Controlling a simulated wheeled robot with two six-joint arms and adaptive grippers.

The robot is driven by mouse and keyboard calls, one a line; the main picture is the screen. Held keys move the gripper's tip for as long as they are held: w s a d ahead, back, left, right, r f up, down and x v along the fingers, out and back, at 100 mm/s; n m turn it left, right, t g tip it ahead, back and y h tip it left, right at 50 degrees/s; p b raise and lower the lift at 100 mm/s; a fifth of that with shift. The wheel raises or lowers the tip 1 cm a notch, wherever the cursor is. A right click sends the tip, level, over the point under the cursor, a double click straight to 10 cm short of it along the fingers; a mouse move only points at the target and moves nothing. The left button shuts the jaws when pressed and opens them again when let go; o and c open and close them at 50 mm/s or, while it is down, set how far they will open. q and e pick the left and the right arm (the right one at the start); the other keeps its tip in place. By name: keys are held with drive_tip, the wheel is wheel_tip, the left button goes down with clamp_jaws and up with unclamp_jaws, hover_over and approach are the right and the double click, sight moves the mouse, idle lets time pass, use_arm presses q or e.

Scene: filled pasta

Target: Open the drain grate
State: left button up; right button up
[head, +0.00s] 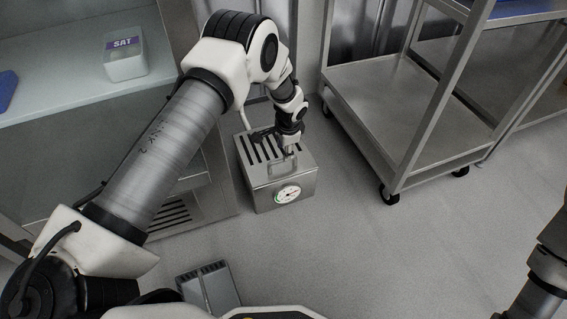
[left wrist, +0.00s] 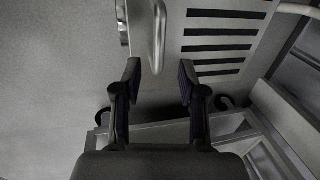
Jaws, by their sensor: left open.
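The drain grate (head: 262,150) is the slotted top of a metal box on the floor; its dark slots also show in the left wrist view (left wrist: 218,33). A bar handle (head: 283,165) stands near the box's front edge, lying flat or raised I cannot tell. In the left wrist view the handle (left wrist: 158,38) runs down toward the gap between my fingers. My left gripper (head: 288,151) is over the box top by the handle; in the left wrist view its fingers (left wrist: 159,78) are apart, with no grip on the handle. My right gripper is out of view.
A round gauge (head: 287,194) is on the box's front. A wheeled metal cart (head: 365,100) stands to the right. An open cabinet (head: 75,115) at left holds a tub marked SAT (head: 125,58). The floor (head: 390,260) in front and to the right is clear.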

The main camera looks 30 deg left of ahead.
use_arm(q)
drive_tip(key=f, duration=0.1)
drive_tip(key=f+b, duration=0.1)
drive_tip(key=f, duration=0.3)
drive_tip(key=shift+w+a+b, duration=0.3)
drive_tip(key=shift+b, duration=0.1)
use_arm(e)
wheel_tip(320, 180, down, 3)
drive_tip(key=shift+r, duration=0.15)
use_arm(q)
clamp_jaws()
drive_tip(key=shift+r, duration=0.1)
